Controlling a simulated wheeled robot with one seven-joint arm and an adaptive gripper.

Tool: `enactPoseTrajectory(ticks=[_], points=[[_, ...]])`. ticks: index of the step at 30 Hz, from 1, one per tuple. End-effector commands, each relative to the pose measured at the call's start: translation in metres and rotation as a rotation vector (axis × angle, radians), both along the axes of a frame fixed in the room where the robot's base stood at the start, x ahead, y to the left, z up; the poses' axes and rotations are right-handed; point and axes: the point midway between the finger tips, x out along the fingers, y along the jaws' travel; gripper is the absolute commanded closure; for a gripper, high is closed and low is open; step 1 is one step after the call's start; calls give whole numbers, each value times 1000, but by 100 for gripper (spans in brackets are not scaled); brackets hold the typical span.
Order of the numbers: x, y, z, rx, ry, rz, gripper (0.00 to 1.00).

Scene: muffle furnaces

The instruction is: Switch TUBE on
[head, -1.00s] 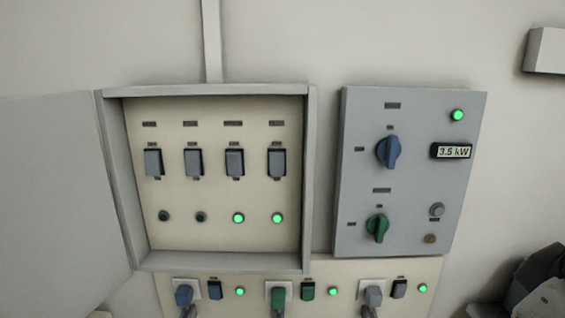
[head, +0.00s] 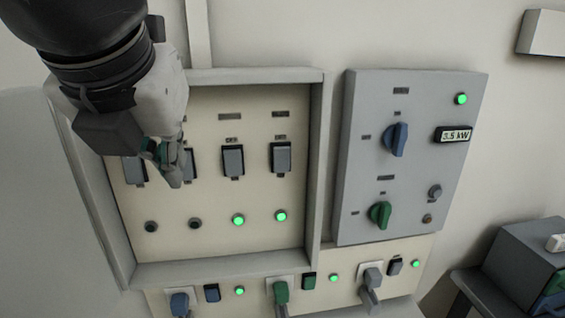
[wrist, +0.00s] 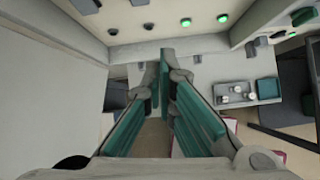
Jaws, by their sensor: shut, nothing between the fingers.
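The open breaker box (head: 230,268) holds a row of dark rocker switches; the leftmost switch (head: 134,172), third switch (head: 233,161) and rightmost switch (head: 281,158) show. The labels are too small to read, so I cannot tell which switch is TUBE. Below, the two left lamps (head: 151,227) are dark and the two right lamps (head: 238,220) glow green. My gripper is shut and empty, in front of the two left switches; contact cannot be told. Its green-padded fingers show in the wrist view (wrist: 165,75).
A grey panel (head: 364,222) with a blue knob (head: 396,139), a green knob (head: 380,215) and a 3.5 kW display (head: 454,135) is at the right. Plugs and small switches line the lower strip (head: 255,300). The box door (head: 30,200) stands open at the left.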

Motion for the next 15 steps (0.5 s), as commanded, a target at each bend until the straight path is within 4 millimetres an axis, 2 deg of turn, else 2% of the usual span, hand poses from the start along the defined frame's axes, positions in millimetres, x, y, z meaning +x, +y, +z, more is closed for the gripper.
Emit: enactPoseTrajectory(ticks=[1,5,15], points=[[-5,9,3,-22,-11,48,100],[-9,20,6,-54,-25,114,100],[-10,21,6,-59,-28,122,100]])
